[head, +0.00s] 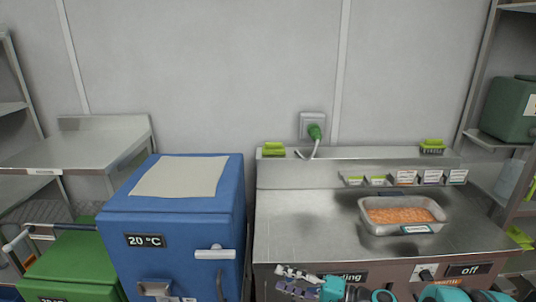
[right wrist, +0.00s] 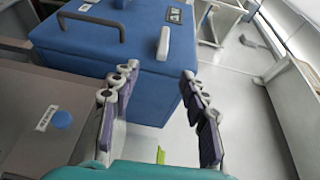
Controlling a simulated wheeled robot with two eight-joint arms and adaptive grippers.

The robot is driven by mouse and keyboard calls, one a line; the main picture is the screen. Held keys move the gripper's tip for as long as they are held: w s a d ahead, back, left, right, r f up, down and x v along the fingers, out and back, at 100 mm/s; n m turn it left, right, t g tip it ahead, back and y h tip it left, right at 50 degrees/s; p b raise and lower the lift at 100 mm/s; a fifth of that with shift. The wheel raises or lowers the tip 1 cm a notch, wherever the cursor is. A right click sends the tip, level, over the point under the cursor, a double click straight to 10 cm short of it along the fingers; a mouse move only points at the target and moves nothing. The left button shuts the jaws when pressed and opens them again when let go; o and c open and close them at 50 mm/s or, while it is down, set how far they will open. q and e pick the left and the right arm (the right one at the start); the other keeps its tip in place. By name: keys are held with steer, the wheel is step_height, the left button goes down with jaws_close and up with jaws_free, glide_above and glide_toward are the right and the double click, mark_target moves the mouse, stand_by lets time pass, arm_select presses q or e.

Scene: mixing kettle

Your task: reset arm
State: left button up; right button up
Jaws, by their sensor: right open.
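My right gripper (head: 297,283) shows at the bottom of the head view, in front of the steel counter's front panel. In the right wrist view my right gripper (right wrist: 160,95) has its two fingers spread apart with nothing between them. The blue box with a 20 °C label (head: 172,228) stands left of it in the head view; it also fills the upper middle of the right wrist view (right wrist: 120,45), beyond the fingers. My left gripper does not show in either view.
A steel counter (head: 300,225) carries a metal tray (head: 368,203) of orange bits. A green box (head: 75,262) stands left of the blue box. A steel table (head: 75,150) and shelves stand at the sides.

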steer(key=s+d+f+n+h, duration=0.2)
steer(key=s+d+n+h, duration=0.2)
steer(key=s+d+h, duration=0.8)
steer(key=s+h, duration=0.4)
steer(key=shift+s, duration=0.15)
